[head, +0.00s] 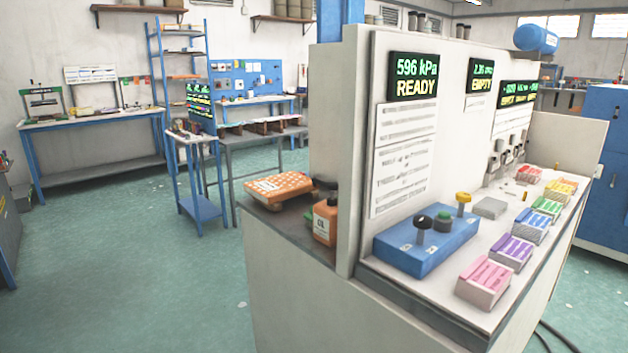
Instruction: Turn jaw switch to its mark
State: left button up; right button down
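A blue control box (428,247) sits on the white worktop at the right centre. Neither of my grippers is in view.
Several coloured boxes, such as a pink one (484,283) and a purple one (511,251), line the worktop's front edge. A tall panel with a READY display (414,77) stands behind the control box. An orange bottle (325,221) stands left of the panel. Green floor (130,260) is open at left.

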aim_at(423, 222)
jog(key=u, duration=1.6)
jog(key=k, duration=0.65)
jog(key=z, duration=1.75)
jog(key=i, duration=0.5)
